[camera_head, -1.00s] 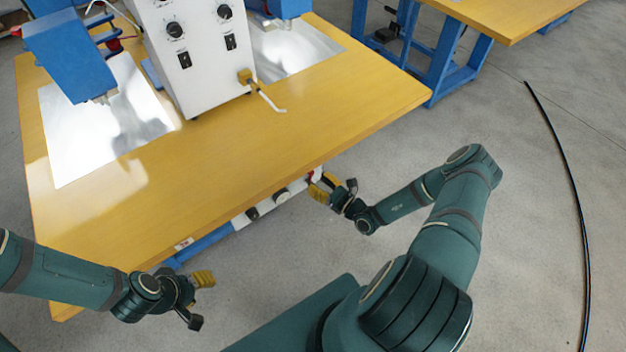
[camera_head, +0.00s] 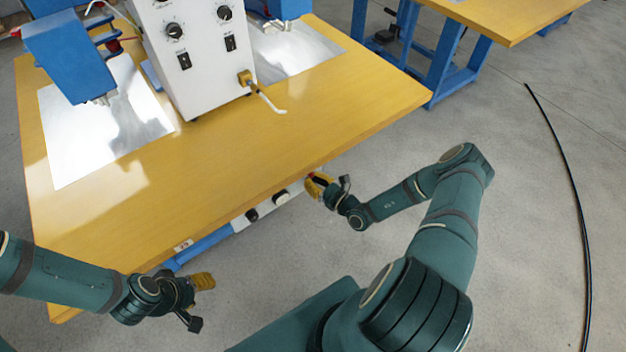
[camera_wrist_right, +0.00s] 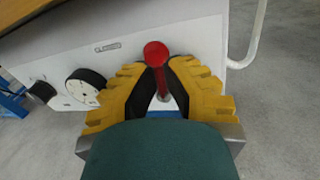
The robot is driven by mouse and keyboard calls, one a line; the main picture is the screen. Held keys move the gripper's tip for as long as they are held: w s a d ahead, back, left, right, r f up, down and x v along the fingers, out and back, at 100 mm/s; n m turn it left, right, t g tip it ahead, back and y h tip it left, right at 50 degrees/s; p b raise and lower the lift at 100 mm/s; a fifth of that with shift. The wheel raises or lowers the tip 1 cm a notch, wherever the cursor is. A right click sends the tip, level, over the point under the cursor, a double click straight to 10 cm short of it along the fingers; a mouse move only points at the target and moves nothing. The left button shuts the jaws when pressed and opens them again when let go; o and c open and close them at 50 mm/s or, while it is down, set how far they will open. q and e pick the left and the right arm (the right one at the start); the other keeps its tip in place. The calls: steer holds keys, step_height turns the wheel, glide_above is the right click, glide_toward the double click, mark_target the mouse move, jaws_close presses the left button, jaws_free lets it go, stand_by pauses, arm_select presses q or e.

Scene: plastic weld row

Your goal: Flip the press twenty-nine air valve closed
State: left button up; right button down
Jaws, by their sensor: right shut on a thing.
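The air valve's red lever (camera_wrist_right: 156,54) has a round red knob and a red stem, and it sticks out from a white panel (camera_wrist_right: 130,50) under the table. My right gripper (camera_head: 326,184) is at the table's front edge. In the right wrist view its yellow-and-black fingers (camera_wrist_right: 161,78) are shut on the stem, with the knob showing beyond the tips. The fingers hide part of the stem and the valve body. My left gripper (camera_head: 204,302) is open and empty at the table's lower left.
A dark round knob and a white dial (camera_wrist_right: 86,87) sit left of the lever. A white pipe (camera_wrist_right: 250,45) runs at the right. The yellow table (camera_head: 250,150) overhangs the panel and carries a white control box (camera_head: 190,60). A black cable (camera_head: 575,190) lies on the floor.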

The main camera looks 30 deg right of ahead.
steer(key=shift+w+a+r+n+p, duration=0.1)
steer(key=shift+a+r+n+p, duration=0.1)
steer(key=shift+n+p, duration=0.8)
steer(key=c, duration=1)
jaws_free()
steer(key=shift+f, duration=0.1)
